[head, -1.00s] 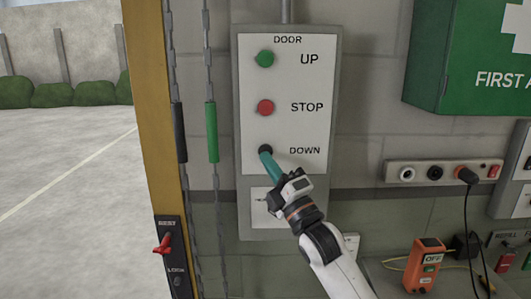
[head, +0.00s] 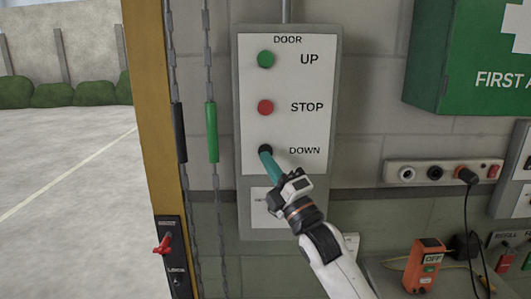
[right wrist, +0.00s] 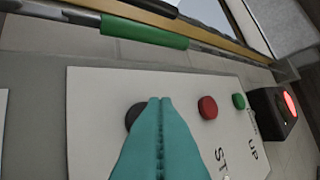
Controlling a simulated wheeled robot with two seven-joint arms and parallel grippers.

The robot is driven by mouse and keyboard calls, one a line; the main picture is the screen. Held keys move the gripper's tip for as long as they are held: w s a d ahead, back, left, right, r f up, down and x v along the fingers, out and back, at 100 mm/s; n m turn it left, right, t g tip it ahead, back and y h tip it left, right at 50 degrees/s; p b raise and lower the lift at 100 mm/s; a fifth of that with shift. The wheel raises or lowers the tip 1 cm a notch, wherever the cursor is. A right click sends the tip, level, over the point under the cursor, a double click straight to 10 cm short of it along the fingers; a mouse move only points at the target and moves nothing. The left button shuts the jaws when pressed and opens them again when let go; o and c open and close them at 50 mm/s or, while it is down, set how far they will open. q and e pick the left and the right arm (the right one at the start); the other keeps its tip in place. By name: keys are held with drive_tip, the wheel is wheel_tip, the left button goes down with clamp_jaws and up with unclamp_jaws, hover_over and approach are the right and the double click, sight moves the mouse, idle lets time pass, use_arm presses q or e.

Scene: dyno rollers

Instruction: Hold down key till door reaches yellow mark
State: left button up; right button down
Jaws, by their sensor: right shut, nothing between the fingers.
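The door control panel (head: 325,190) hangs on the wall, with a green UP button (head: 265,60), a red STOP button (head: 265,107) and a black DOWN button (head: 265,149). My right gripper (head: 265,154) is shut and empty, its teal fingertips at the DOWN button. In the right wrist view the fingertips (right wrist: 160,100) cover part of the black button (right wrist: 132,116); I cannot tell how far it is pressed. The red and green buttons are clear of the fingers there. The door itself and a yellow mark on it are not clearly in view. My left gripper is not in view.
A yellow door post (head: 153,110) and hanging chains with a green sleeve (head: 212,133) stand left of the panel. A red lever (head: 162,244) is low on the post. A red lamp (right wrist: 290,103) glows beyond the panel. Sockets (head: 435,173) and an orange device (head: 428,265) are right.

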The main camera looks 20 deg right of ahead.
drive_tip(key=shift+w+d, duration=0.1)
drive_tip(key=shift+w, duration=0.3)
drive_tip(key=shift+w+d, duration=0.15)
drive_tip(key=shift+w, duration=0.2)
idle(7.2)
